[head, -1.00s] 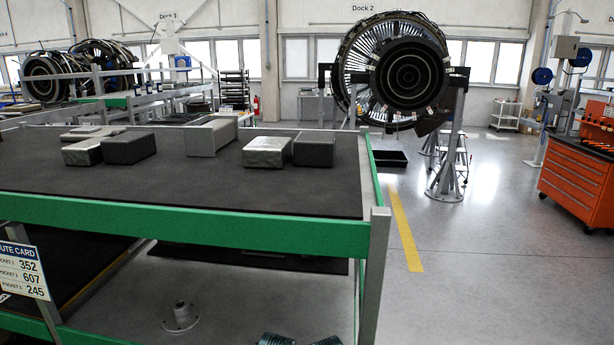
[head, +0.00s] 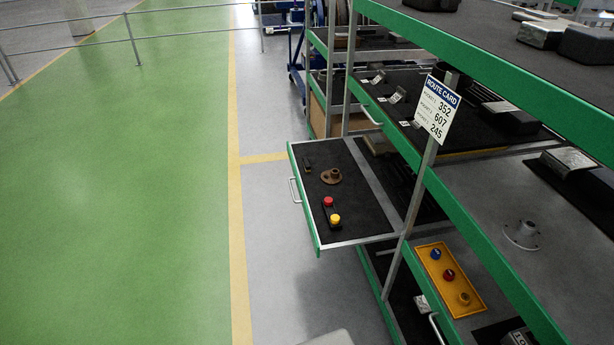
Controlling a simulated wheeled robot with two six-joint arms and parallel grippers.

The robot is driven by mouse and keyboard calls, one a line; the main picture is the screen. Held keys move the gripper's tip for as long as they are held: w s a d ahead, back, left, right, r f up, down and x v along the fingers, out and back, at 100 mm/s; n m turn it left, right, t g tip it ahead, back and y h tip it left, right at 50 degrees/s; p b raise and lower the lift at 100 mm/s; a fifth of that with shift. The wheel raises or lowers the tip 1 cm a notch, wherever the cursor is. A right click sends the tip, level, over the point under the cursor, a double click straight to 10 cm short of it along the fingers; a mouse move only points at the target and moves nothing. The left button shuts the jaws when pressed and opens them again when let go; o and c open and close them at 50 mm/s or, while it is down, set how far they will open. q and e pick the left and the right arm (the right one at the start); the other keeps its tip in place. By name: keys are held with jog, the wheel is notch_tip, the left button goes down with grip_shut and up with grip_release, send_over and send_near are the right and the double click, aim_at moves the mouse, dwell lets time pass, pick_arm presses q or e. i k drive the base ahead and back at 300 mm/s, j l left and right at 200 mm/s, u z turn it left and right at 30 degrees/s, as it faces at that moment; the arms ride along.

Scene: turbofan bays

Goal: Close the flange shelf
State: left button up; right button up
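A sliding shelf (head: 374,233) with a green front edge is pulled out from the rack into the aisle. A silver handle (head: 294,190) is on its front. A brown flange (head: 331,176) stands on its dark mat, with a red knob (head: 328,201) and a yellow knob (head: 335,218) on a dark block nearby. A small dark piece lies near the far corner. Neither of my grippers is in view.
The green rack (head: 457,217) fills the right side and carries a route card (head: 437,109). A grey flange (head: 521,234) and a yellow tray (head: 451,279) sit on other levels. The green floor lane (head: 120,200) at the left is clear.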

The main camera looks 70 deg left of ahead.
aim_at(371, 198)
jog(key=k+j, duration=0.15)
jog(key=k, duration=0.15)
jog(key=k+j, duration=0.1)
jog(key=k, duration=0.15)
jog(key=u, duration=2.25)
jog(key=i+l, duration=0.1)
jog(key=i, duration=0.55)
jog(key=i+l, duration=0.15)
jog(key=i, duration=0.45)
jog(key=i+z, duration=0.1)
jog(key=z, duration=1.65)
